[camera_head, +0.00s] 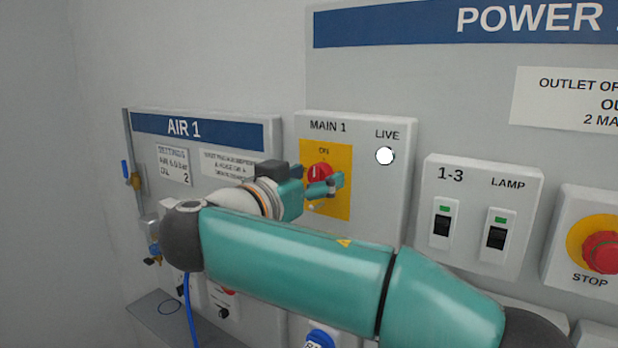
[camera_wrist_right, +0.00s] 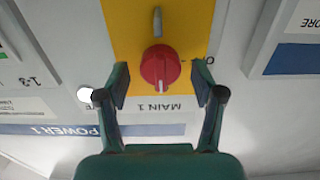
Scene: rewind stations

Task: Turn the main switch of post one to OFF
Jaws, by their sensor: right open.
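The main switch is a red rotary knob (camera_head: 318,171) on a yellow plate (camera_head: 341,205) in the grey MAIN 1 box (camera_head: 361,128). Its white mark points up, towards the ON label. In the right wrist view the knob (camera_wrist_right: 159,66) appears upside down, between and just beyond the fingertips. My right gripper (camera_head: 322,188) is open in front of the plate and partly covers its lower part. In the wrist view the gripper's fingers (camera_wrist_right: 160,86) stand apart on either side of the knob, with gaps showing. My left gripper is not in view.
A white LIVE lamp (camera_head: 385,155) glows beside the switch. The 1-3 and LAMP breaker box (camera_head: 484,180) and a red STOP button (camera_head: 602,252) are to the right. The AIR 1 panel (camera_head: 222,132) is to the left. A metal tab (camera_wrist_right: 157,21) sticks out near the knob.

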